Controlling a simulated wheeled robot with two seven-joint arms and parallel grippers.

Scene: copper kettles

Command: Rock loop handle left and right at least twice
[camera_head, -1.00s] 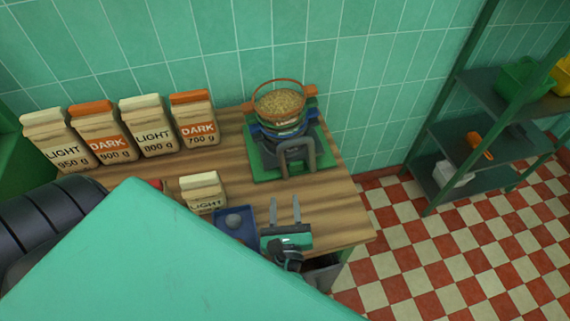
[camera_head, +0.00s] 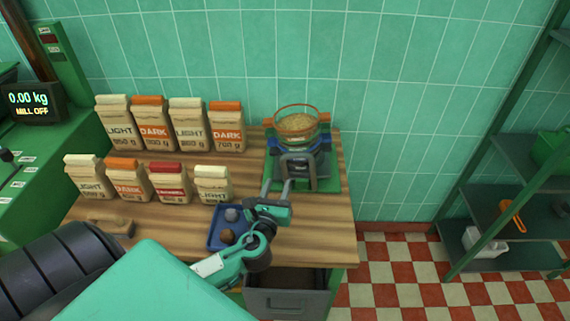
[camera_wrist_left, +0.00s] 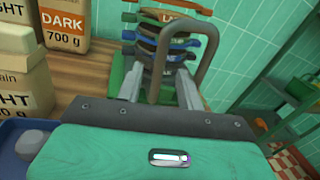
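The grey loop handle (camera_head: 297,165) stands on the front of a sieve shaker at the back right of the table. Above it sits a sieve stack with coloured rings; the top orange sieve (camera_head: 297,123) holds grain. My left gripper (camera_head: 277,184) is open and empty, its two fingers pointing at the handle from the front. In the left wrist view, the fingers (camera_wrist_left: 158,75) are apart and the loop handle (camera_wrist_left: 183,27) rises between and beyond them, its left leg appearing between the fingers. I cannot tell whether they touch it. My right gripper is not in view.
Bags of grain (camera_head: 155,125) stand in two rows on the left. A blue tray (camera_head: 216,243) with small lumps lies by my left gripper. A grey drawer (camera_head: 287,303) is at the table front. A scale display (camera_head: 32,100) reads 0.00 kg. A shelf (camera_head: 500,215) stands right.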

